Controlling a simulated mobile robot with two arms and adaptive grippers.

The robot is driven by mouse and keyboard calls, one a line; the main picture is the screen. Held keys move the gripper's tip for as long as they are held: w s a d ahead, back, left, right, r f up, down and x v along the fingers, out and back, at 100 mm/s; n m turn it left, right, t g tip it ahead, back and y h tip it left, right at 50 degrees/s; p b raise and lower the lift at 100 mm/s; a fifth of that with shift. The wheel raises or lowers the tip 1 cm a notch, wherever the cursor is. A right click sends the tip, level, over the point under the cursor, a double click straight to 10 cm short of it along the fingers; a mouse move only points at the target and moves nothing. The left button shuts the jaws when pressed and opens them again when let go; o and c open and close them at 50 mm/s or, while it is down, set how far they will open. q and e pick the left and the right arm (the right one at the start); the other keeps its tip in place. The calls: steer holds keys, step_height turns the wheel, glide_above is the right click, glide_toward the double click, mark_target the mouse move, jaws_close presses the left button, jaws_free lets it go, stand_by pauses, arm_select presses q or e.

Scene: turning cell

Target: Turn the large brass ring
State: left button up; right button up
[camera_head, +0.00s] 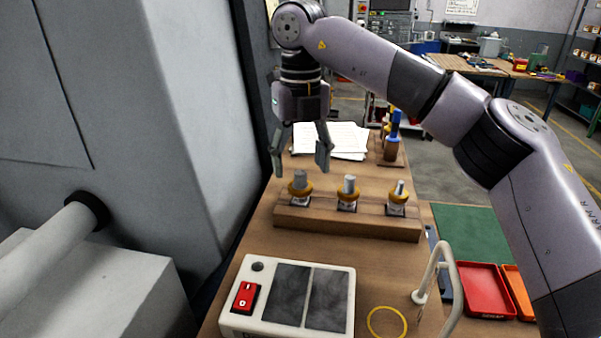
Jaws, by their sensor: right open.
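Three grey-topped pieces with brass-coloured rings stand upright in a row on a wooden rack: left (300,190), middle (348,187) and right (397,196). The left and middle rings look a little wider than the right one; I cannot tell for sure which is the large brass ring. A thin yellow ring (371,316) lies flat on the bench at the front. My right gripper (301,168) points down with its fingers spread, empty, above or slightly behind the left piece; its exact depth is unclear. My left gripper is not in view.
The wooden rack (345,225) sits on the bench. A white box with a red switch (288,262) is in front, with a curved pale tube (434,268) to its right. Papers (345,137) and a blue-topped tool (393,130) are behind. A grey machine (190,130) walls off the left.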

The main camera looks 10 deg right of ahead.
mark_target(300, 172)
step_height(300, 172, up, 9)
steer(key=shift+f, duration=0.2)
steer(key=shift+f, duration=0.1)
